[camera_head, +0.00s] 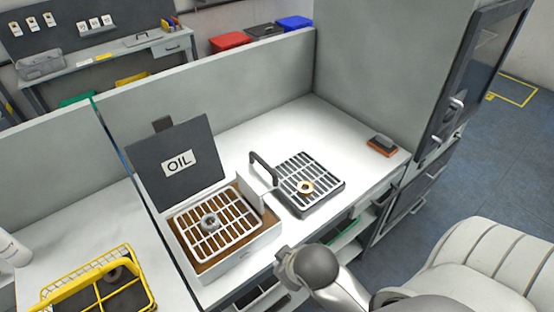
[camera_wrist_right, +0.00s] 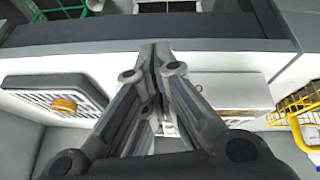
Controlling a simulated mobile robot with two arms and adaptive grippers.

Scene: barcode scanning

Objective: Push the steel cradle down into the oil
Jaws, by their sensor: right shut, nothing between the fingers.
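The steel cradle (camera_head: 232,236) is a pale grid lying level in the white oil box (camera_head: 243,258), with brown oil showing between its bars. A grey ring (camera_head: 210,222) sits on the grid. The dark lid marked OIL (camera_head: 178,165) stands open behind the box. A black handle (camera_head: 262,168) rises at the box's right side; I cannot tell exactly how it joins the cradle. My right gripper (camera_head: 282,264) is in front of the worktop, near the box's front right corner, apart from the cradle. In the right wrist view its fingers (camera_wrist_right: 154,52) are shut and empty. My left gripper is not in view.
A dark-edged rack (camera_head: 325,202) with a brass ring (camera_head: 305,187) stands right of the oil box. A yellow wire basket (camera_head: 150,285) is at the lower left. An orange-and-black block (camera_head: 381,146) lies at the back right. Low grey walls (camera_head: 215,95) close off the back.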

